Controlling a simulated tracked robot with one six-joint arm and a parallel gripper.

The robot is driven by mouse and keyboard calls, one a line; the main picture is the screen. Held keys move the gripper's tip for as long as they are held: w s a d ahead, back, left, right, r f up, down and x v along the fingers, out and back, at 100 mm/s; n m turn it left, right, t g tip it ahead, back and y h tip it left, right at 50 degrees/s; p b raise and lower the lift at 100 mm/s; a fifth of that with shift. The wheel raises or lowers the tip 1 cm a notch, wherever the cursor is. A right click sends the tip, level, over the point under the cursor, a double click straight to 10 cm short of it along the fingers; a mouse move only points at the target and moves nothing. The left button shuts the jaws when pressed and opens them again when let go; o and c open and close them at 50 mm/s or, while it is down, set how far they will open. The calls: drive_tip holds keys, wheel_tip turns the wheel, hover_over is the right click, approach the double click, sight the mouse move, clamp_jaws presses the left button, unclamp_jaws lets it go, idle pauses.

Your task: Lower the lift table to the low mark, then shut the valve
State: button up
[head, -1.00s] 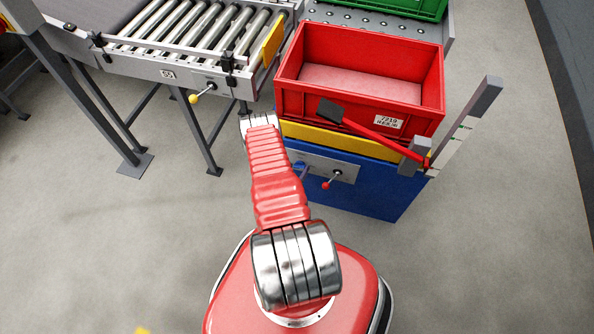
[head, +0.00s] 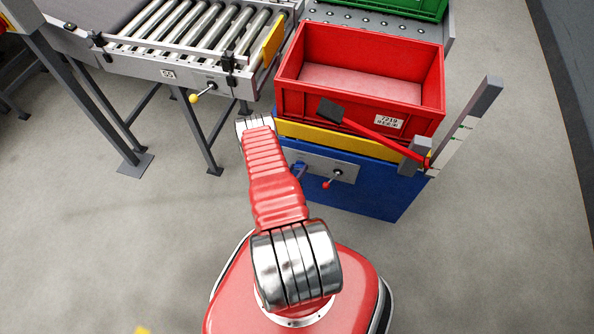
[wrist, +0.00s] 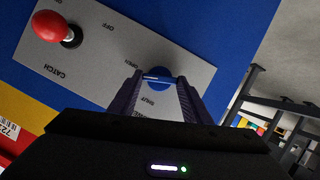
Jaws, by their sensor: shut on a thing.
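The lift table has a blue base (head: 375,190) and a yellow top (head: 345,140). A post (head: 465,125) with a white scale and green marks stands at its right corner. The table's height against the marks is hard to read. A grey panel (head: 340,170) on the base carries the blue valve (head: 299,167) and a red-knobbed catch lever (head: 327,185). In the wrist view my gripper (wrist: 159,79) is shut on the blue valve handle (wrist: 160,86), between OPEN and SHUT lettering. The catch's red knob (wrist: 50,27) is at upper left. My arm hides the gripper in the head view.
A red crate (head: 310,100) stands on the table. A red bar with a dark pad (head: 330,110) crosses its front. A roller conveyor (head: 190,75) with a yellow-knobbed lever (head: 195,97) is at left, a green crate (head: 400,8) behind. The floor at right is clear.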

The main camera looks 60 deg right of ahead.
drive_tip(key=n+g+h, duration=0.1)
drive_tip(key=n, duration=0.1)
drive_tip(key=n+g, duration=0.1)
drive_tip(key=n, duration=0.2)
drive_tip(key=w+f+n+g+h, duration=0.1)
drive_tip(key=n, duration=0.2)
drive_tip(key=shift+g+h, duration=0.3)
idle(0.6)
drive_tip(key=o, duration=1)
drive_tip(key=shift+r, duration=0.1)
drive_tip(key=shift+o, duration=0.2)
drive_tip(key=shift+a, duration=0.15)
drive_tip(key=v, duration=1.3)
drive_tip(key=shift+a, duration=0.25)
drive_tip(key=shift+w, duration=0.15)
